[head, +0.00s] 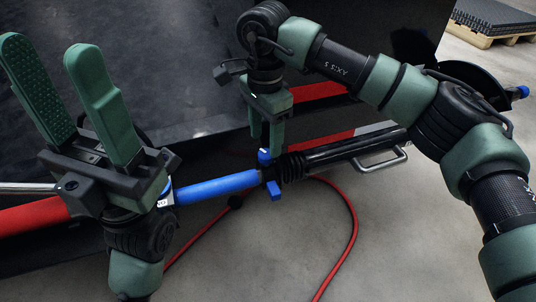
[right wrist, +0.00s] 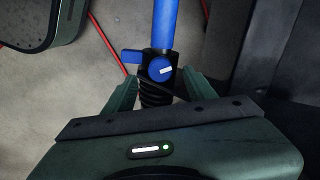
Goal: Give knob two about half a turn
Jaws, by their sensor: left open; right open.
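A round blue knob (right wrist: 161,68) with a white mark pointing right and slightly up sits on a dark fitting at the end of a blue tube. It also shows in the head view (head: 264,155). No number on it is legible, so I cannot confirm it is knob two. My right gripper (right wrist: 160,82) is open, its green fingers on either side of the knob's fitting; contact cannot be told. In the head view the right gripper (head: 268,146) points down at the knob. My left gripper (head: 52,48) is open and empty, pointing up at the left.
The blue tube (head: 218,187) runs from the left gripper's area to the fitting. A blue lever (head: 274,190) sticks out beside the knob. A black ribbed sleeve and metal handle (head: 383,160) lie to the right. A red cable (head: 352,235) loops across the floor. A dark panel (head: 150,65) stands behind.

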